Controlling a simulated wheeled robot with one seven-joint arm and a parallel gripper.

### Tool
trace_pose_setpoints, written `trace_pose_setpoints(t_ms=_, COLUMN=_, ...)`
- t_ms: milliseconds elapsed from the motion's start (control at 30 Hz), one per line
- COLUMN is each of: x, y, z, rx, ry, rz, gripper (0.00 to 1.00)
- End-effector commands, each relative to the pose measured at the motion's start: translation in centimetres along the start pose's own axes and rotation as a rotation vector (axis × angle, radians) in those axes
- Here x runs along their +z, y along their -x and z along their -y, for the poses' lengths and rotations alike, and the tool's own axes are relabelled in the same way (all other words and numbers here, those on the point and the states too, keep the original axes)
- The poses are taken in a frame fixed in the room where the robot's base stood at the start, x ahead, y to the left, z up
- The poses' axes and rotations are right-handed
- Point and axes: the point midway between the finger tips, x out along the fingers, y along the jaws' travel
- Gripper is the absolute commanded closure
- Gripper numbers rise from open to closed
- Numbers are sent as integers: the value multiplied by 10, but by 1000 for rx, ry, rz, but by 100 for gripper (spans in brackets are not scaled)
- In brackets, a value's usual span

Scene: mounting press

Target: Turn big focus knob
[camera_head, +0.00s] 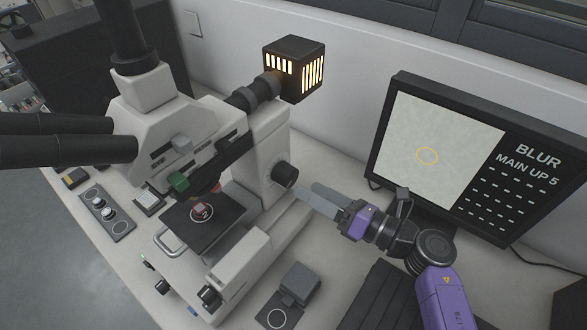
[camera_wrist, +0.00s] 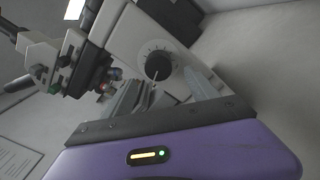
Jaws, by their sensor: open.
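The white microscope (camera_head: 235,260) stands on the bench. A large black round knob (camera_head: 285,175) sits on its right side; I take it as the big focus knob. In the wrist view the knob (camera_wrist: 158,66) shows a ring of dial marks and a thin pale pointer line. My gripper (camera_head: 306,191) is open, with its two grey fingers pointing left towards the knob, just right of it. In the wrist view my gripper (camera_wrist: 163,82) has a finger on either side of the knob's line. The knob appears beyond the fingertips; I cannot tell any contact.
A monitor (camera_head: 435,155) at the right reads "BLUR" and "MAIN UP 5", with a yellow circle on a pale picture. A lamp box (camera_head: 293,68) is mounted at the back. Smaller black knobs (camera_head: 208,297) sit low in front. A grey block (camera_head: 300,282) lies on the bench.

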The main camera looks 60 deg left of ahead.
Motion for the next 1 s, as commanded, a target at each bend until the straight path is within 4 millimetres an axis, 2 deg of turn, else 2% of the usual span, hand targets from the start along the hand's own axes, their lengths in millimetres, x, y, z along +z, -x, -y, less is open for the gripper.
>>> trace_pose_setpoints(t_ms=200, x=1, y=-34, z=-2, rx=2, ry=1, rz=-4, gripper=32)
trace_pose_setpoints(t_ms=400, x=0, y=-59, z=-2, rx=2, ry=0, rz=-3, gripper=32)
trace_pose_setpoints(t_ms=567, x=0, y=-67, z=-1, rx=1, ry=0, rz=-1, gripper=32)
trace_pose_setpoints(t_ms=833, x=0, y=-68, z=-1, rx=1, ry=1, rz=0, gripper=32)
trace_pose_setpoints(t_ms=867, x=0, y=-68, z=-1, rx=1, ry=1, rz=0, gripper=34)
trace_pose_setpoints(t_ms=1000, x=0, y=-68, z=-1, rx=1, ry=1, rz=-1, gripper=62)
